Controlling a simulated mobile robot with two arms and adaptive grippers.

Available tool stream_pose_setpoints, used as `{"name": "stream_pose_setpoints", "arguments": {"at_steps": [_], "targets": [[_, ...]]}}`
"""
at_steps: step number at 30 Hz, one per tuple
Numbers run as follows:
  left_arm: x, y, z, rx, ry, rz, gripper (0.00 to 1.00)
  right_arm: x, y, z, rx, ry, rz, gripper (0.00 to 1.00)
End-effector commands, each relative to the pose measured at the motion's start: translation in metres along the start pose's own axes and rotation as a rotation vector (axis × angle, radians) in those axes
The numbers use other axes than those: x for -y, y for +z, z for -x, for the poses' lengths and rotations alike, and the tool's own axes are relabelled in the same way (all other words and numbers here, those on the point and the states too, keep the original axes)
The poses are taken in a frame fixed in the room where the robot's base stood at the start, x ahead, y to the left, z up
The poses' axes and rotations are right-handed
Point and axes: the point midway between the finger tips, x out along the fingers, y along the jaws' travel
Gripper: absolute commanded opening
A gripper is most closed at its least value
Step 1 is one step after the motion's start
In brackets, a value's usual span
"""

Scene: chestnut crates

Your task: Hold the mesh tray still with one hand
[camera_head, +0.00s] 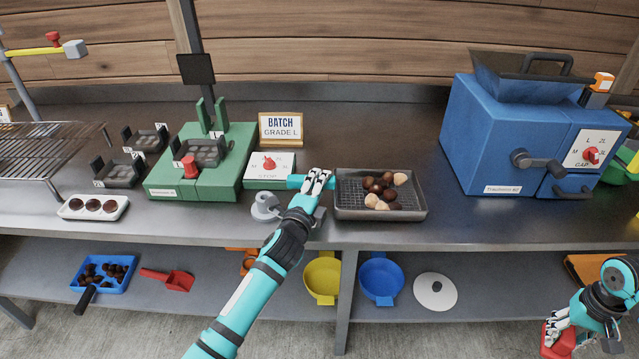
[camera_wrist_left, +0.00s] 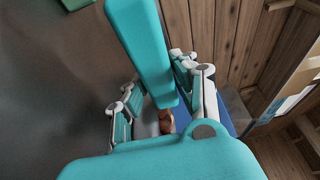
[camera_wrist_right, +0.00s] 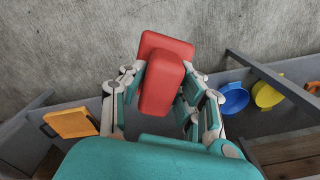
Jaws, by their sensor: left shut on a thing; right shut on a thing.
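The mesh tray (camera_head: 345,211) is a dark, shallow tray on the counter, holding several dark brown and pale chestnuts (camera_head: 381,188). My left gripper (camera_head: 318,182) is at the tray's left side, shut on a teal bar-like handle (camera_head: 296,181). The bar also fills the middle of the left wrist view (camera_wrist_left: 145,50). It lines up with the tray, but the fingers hide where they meet. My right gripper (camera_head: 556,328) is low at the right, in front of the shelf, shut on a red block-like thing (camera_wrist_right: 163,80).
A green press (camera_head: 205,185), a white box with a red knob (camera_head: 270,166) and a sign (camera_head: 281,130) stand left of the tray. A blue machine (camera_head: 500,140) stands right. Bare counter lies between tray and machine. Yellow (camera_head: 321,276) and blue (camera_head: 381,278) pans are on the shelf below.

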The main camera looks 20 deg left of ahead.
Motion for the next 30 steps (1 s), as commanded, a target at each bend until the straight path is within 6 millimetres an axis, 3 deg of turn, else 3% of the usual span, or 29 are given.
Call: {"name": "stream_pose_setpoints", "arguments": {"at_steps": [23, 24, 29, 30], "targets": [[-0.013, 0.0, 0.0, -0.001, 0.0, -0.001, 0.0, 0.0, 0.0, -0.01, -0.001, 0.0, 0.0, 0.0], [-0.015, 0.0, 0.0, 0.0, 0.004, -0.004, 0.29, 0.0, 0.0, -0.01, -0.001, 0.0, 0.0, 0.0], [-0.014, 0.0, 0.0, 0.0, 0.003, -0.002, 0.5, 0.0, 0.0, -0.01, 0.0, 0.0, 0.0, 0.0], [-0.014, 0.0, 0.0, 0.0, 0.002, -0.002, 0.5, 0.0, 0.0, -0.01, 0.0, 0.0, 0.0, 0.0]]}}
